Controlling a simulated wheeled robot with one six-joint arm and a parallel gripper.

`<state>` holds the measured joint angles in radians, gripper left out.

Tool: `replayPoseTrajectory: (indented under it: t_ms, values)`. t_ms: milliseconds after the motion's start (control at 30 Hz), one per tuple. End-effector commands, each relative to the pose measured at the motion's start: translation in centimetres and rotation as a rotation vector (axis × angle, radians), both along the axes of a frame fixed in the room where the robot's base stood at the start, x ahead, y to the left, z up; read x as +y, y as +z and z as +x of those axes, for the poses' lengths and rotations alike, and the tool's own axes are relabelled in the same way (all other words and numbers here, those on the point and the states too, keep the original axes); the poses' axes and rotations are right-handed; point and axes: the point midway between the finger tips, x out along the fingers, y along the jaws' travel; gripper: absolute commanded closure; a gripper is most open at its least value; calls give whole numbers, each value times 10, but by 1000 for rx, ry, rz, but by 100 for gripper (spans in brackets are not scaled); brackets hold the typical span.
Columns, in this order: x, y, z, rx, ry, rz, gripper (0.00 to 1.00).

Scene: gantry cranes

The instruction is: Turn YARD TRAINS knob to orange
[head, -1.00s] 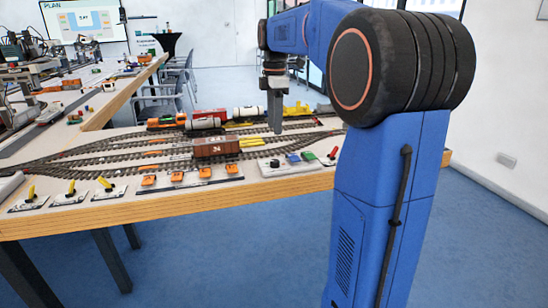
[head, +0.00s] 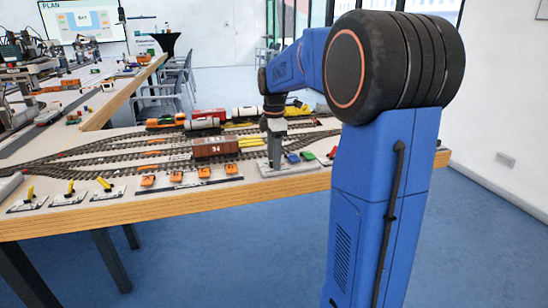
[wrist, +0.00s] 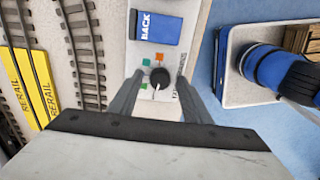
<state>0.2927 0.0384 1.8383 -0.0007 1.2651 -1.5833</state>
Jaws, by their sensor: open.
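In the wrist view a small round black knob (wrist: 160,78) with a white pointer line stands on a pale control panel (wrist: 190,30). Small green and orange squares surround it, including an orange square (wrist: 159,57) above it. The pointer looks directed toward the picture's bottom; its exact setting is hard to tell. My gripper (wrist: 159,88) is open, one finger on each side of the knob, with visible gaps. In the head view my gripper (head: 274,162) points down at the panel's left part and hides the knob. The lettering beside the knob is partly hidden.
A blue BACK button (wrist: 157,28) sits beside the knob on the panel, and a green button (head: 308,156) is farther right. A brown wagon (head: 215,149) stands on the track to the left. Yellow RERAIL strips (wrist: 35,80) lie near the track.

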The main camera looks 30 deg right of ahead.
Motion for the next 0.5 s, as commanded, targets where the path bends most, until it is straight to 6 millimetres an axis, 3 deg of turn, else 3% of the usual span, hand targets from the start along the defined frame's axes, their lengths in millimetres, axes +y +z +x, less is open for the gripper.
replayPoseTrajectory:
  t_ms: [167, 333, 500]
  values:
    - [0, 0, 0, 0, 0, 0, 56]
    - [0, 0, 0, 0, 0, 0, 94]
    - [0, 0, 0, 0, -2, 0, 97]
